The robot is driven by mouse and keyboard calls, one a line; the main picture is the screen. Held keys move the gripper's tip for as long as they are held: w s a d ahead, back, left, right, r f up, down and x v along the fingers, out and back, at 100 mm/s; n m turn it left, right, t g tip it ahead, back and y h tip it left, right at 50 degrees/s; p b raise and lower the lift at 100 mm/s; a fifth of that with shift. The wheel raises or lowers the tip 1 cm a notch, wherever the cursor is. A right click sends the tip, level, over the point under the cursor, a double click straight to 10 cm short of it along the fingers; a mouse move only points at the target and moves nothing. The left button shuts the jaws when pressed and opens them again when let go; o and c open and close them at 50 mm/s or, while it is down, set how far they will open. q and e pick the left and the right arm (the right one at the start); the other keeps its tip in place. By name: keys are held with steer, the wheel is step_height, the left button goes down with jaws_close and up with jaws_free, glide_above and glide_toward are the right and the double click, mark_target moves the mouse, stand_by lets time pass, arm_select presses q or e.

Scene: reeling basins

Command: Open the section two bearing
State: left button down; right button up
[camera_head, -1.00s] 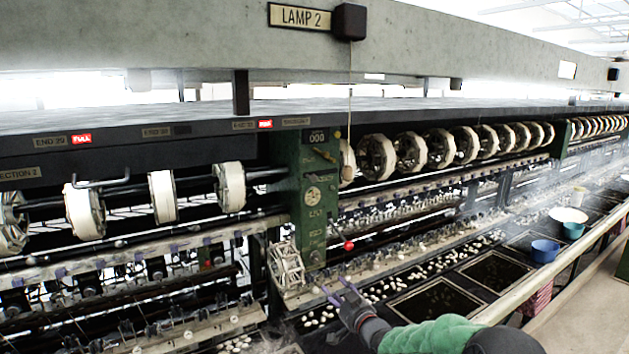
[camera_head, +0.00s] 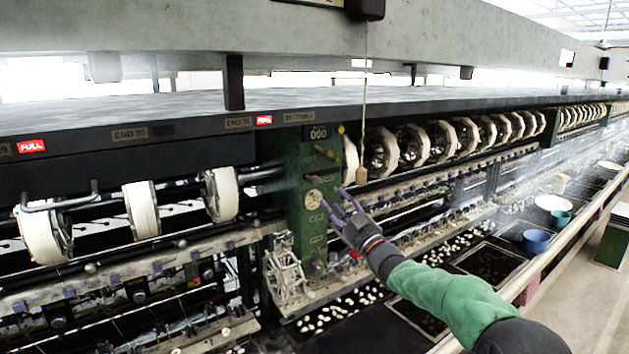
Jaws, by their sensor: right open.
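The green machine post (camera_head: 302,235) stands mid-frame, with a counter reading 000 (camera_head: 318,133), a brass-coloured lever (camera_head: 325,152) and a round pale dial (camera_head: 313,199). Reel shafts meet the post from the left. I cannot tell which part is the section two bearing. My right gripper (camera_head: 336,201) is open, its purple fingers in front of the post's right side, close to the dial. I see nothing between the fingers. A red knob (camera_head: 354,254) shows just below the hand, partly hidden. My left gripper is out of view.
White reels (camera_head: 143,210) line the left, and more reels (camera_head: 412,146) run off to the right. A hanging cord (camera_head: 364,90) drops beside the post. Basins with white cocoons (camera_head: 340,308) lie below. A blue bowl (camera_head: 537,240) stands at right.

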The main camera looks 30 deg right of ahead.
mark_target(317, 180)
steer(key=p+x, duration=0.3)
steer(key=x, duration=0.5)
steer(key=shift+w+a+r, duration=0.1)
steer(key=shift+w+r, duration=0.05)
steer(key=shift+w, duration=0.55)
steer(key=shift+r, duration=0.1)
jaws_close()
